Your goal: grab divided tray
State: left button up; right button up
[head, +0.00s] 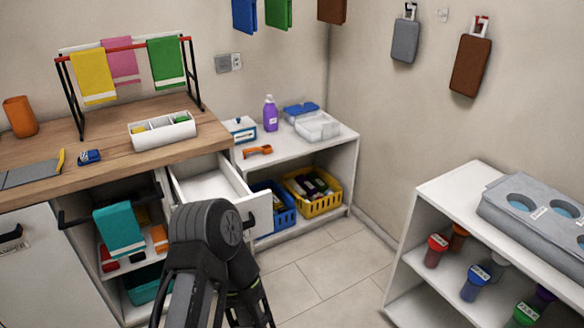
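A white divided tray (163,139) sits on the wooden counter, near its right end. Small yellow and green items lie in its compartments. Another white tray (317,128) sits on the low white shelf unit to the right; I cannot tell clearly whether it is divided. A black arm of mine rises from the bottom edge and bends in front of the open drawer, well below the tray on the counter. Neither gripper's fingers can be seen.
A white drawer (205,186) stands open below the counter. A towel rack (193,75) stands behind the divided tray. A purple bottle (270,113) and an orange scoop (258,150) are on the low shelf unit. Another white shelf (440,190) stands at right. Tiled floor between is clear.

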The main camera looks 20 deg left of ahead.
aim_at(155, 137)
jog(key=u, duration=1.25)
